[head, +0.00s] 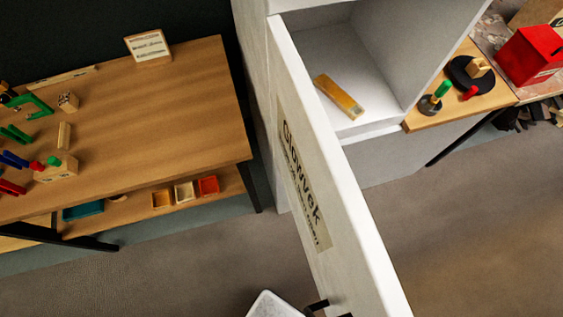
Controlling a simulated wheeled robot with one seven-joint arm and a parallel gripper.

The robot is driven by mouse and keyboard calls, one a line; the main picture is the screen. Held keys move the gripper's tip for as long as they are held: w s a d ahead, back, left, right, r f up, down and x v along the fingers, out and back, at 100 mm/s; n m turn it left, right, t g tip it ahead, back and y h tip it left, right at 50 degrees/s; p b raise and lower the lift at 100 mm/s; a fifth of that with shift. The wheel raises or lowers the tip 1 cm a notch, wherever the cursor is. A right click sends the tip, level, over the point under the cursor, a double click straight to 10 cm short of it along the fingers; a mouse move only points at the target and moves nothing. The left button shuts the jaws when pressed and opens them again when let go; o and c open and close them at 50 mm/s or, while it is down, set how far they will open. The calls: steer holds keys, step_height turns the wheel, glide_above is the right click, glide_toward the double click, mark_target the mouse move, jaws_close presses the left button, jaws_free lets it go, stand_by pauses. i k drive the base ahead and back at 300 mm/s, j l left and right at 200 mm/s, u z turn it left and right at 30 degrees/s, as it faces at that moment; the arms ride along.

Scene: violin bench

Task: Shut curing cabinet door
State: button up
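The curing cabinet (402,143) is a white box right of centre, with its front open. Its white door (345,222) stands wide open, reaching from the cabinet's left side towards the bottom of the view. A label (303,178) with dark lettering is on the door's left-hand face. Dark handle parts (318,305) show low on that face, cut by the bottom edge. An amber bar-shaped piece (339,97) lies on the cabinet floor, well inside. A white rounded part shows at the bottom edge beside the handle. My gripper's fingers are not visible.
A wooden bench (200,110) with clamps and small blocks stands at left, with trays (184,193) on its lower shelf. Open floor (460,230) lies right of the door.

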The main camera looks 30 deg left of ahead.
mark_target(354, 273)
steer(key=k+j, duration=0.15)
steer(key=j+u, duration=0.15)
steer(key=j, duration=0.65)
steer(key=k+j, duration=0.2)
steer(key=j, duration=0.15)
steer(key=k+j+u, duration=0.1)
steer(key=k+j, duration=0.3)
steer(key=j, duration=0.25)
steer(key=k+j, duration=0.2)
steer(key=j, duration=0.15)
steer(key=u, duration=0.05)
